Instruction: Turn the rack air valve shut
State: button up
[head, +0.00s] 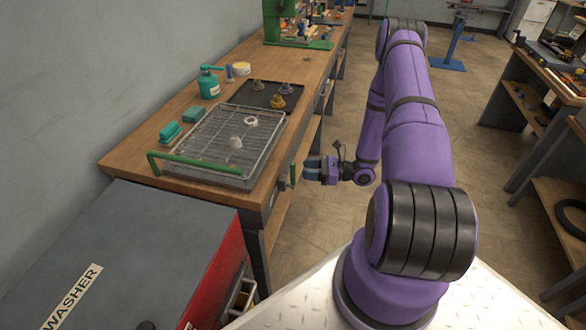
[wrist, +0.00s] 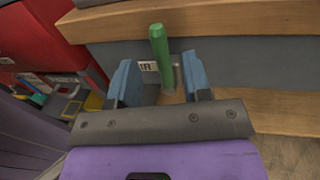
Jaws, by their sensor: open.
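The rack air valve has a green lever (head: 292,174) at the front edge of the wooden bench. In the wrist view the lever (wrist: 159,48) stands nearly upright in the picture, its top leaning slightly left. A white label (wrist: 148,67), partly hidden and ending in "R", is behind it. My gripper (head: 310,168) is beside the bench edge, facing the lever. In the wrist view its two blue fingers (wrist: 160,78) are open, one on each side of the lever, with a gap visible on both sides. The lever's lower end is close to my gripper's palm.
A wire rack (head: 205,142) with a green bar (head: 205,165) and two pale parts lies on the bench (head: 130,150). A grey and red washer (head: 130,255) stands at the bench's near end. The floor (head: 335,130) right of the bench is clear around my arm.

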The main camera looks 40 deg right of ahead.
aim_at(293, 183)
jog(key=shift+x, duration=2.8)
grip_shut()
